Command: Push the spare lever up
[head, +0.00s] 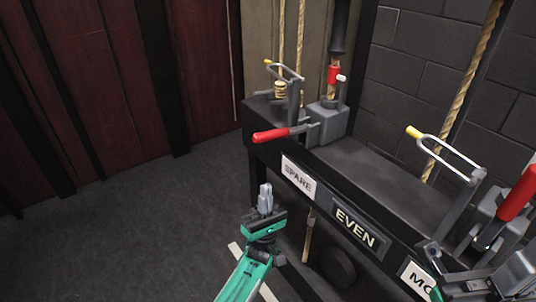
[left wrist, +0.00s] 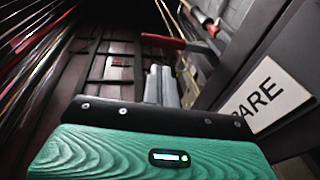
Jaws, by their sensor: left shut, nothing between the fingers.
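The spare lever's red handle (head: 271,135) sticks out roughly level to the left from a grey lock block (head: 328,122) on the dark rail. The white SPARE label (head: 298,178) is on the rail's front below it. My left gripper (head: 265,190) is shut and empty, below the red handle and in front of the rail, with a visible gap to the handle. In the left wrist view the closed fingers (left wrist: 161,82) point toward the red handle (left wrist: 164,41), and the SPARE label (left wrist: 264,98) is to their right.
A second lever with a raised red handle (head: 518,193) stands at the right end of the rail (head: 365,172). Wire loops with yellow tips (head: 414,131) and ropes (head: 462,85) are behind. An EVEN sign (head: 355,227) hangs in front. Open floor (head: 140,220) lies left.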

